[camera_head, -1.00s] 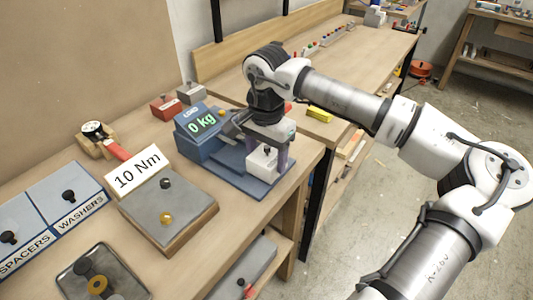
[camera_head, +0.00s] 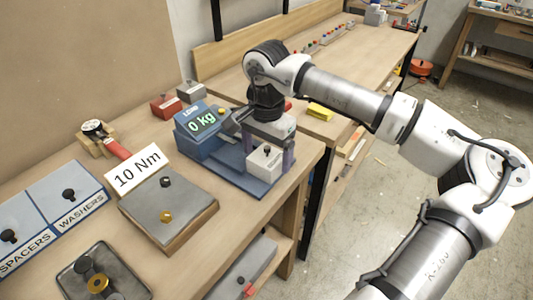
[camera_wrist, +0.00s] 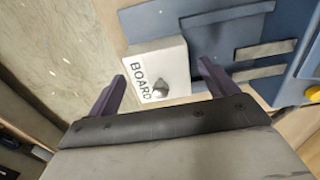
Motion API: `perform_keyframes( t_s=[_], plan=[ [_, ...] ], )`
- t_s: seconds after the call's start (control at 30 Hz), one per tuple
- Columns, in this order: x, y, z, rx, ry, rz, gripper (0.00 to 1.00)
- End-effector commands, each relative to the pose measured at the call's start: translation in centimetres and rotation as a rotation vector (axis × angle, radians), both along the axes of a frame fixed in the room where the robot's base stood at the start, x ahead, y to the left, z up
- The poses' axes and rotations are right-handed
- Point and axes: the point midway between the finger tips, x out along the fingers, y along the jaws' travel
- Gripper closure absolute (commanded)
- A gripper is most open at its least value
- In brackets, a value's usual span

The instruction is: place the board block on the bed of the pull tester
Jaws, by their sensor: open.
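The white board block (camera_head: 264,163), marked BOARD in the wrist view (camera_wrist: 153,62), has a knob on top. It sits upright on the blue bed (camera_head: 232,170) of the pull tester, near the bed's front right end. The tester's blue housing (camera_head: 196,143) stands behind left, its display reading 0 kg. My gripper (camera_head: 270,151) is open at the block. In the wrist view its purple fingers (camera_wrist: 160,88) stand apart on either side of the block, with visible gaps. The block's underside is hidden.
On the bench left of the tester are a grey plate with knobs (camera_head: 170,210) and a 10 Nm sign (camera_head: 138,171). Spacer and washer bins (camera_head: 45,212) lie further left. Red and grey blocks (camera_head: 165,106) stand behind. The bench edge is close on the right.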

Motion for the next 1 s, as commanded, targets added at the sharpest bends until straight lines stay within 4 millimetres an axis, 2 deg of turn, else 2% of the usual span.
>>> perform_keyframes(
  t_s=[0.3,0.5,0.7,1.0],
  plan=[
    [0.1,0.0,6.7,-0.002,-0.004,-0.001,0.15],
    [0.1,0.0,9.9,-0.001,-0.002,-0.001,0.15],
    [0.0,0.0,11.2,-0.001,0.0,0.0,0.15],
    [0.0,0.0,11.2,-0.001,0.0,0.0,0.15]
  ],
)
